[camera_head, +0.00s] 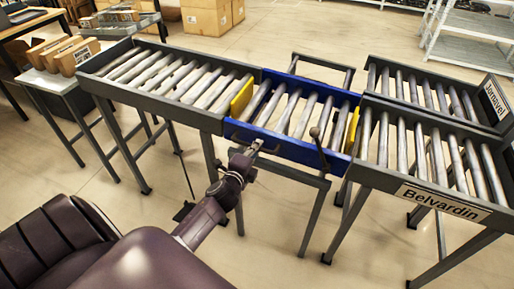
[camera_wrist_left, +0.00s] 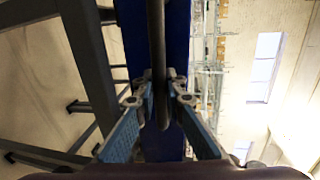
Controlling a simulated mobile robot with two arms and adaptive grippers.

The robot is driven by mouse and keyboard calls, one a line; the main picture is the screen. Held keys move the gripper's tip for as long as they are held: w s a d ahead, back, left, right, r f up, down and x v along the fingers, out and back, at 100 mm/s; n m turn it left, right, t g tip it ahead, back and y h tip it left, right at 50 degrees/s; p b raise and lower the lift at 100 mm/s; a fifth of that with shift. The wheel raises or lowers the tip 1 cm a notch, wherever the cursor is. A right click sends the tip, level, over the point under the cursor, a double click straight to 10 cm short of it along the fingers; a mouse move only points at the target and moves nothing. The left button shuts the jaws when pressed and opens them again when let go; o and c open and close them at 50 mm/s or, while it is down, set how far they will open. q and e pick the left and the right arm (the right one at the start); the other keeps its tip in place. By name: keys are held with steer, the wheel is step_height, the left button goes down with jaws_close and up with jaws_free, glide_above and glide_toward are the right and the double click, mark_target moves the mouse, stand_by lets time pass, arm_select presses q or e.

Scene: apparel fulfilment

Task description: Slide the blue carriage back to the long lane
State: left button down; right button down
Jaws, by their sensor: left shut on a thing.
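The blue carriage (camera_head: 275,146), with grey rollers on top, stands between the left roller lane (camera_head: 160,103) and the two right lanes. Its front side looks roughly level with the left lane and the front right lane, labelled Belvardin (camera_head: 443,202). My left gripper (camera_head: 256,145) is at the carriage's front side. In the left wrist view its fingers (camera_wrist_left: 160,100) are shut on a dark handle bar (camera_wrist_left: 156,40), with the blue wall (camera_wrist_left: 135,30) behind it. My right gripper is not in view.
A back right lane carries the label Jarnavel (camera_head: 494,98). Yellow plates stand at the left lane's end (camera_head: 242,97) and by the carriage's right end (camera_head: 352,130). A lever with a round knob (camera_head: 315,132) rises at the carriage's front. A dark frame (camera_head: 325,63) extends behind it.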

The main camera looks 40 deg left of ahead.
arm_select(q)
steer(key=c, duration=2.4)
jaws_free()
steer(key=shift+s+d+f, duration=0.1)
steer(key=shift+s+f, duration=0.05)
steer(key=shift+f, duration=0.15)
steer(key=o, duration=0.4)
steer(key=shift+s+r, duration=0.1)
steer(key=shift+r, duration=0.1)
steer(key=shift+o, duration=0.2)
steer(key=v, duration=1.2)
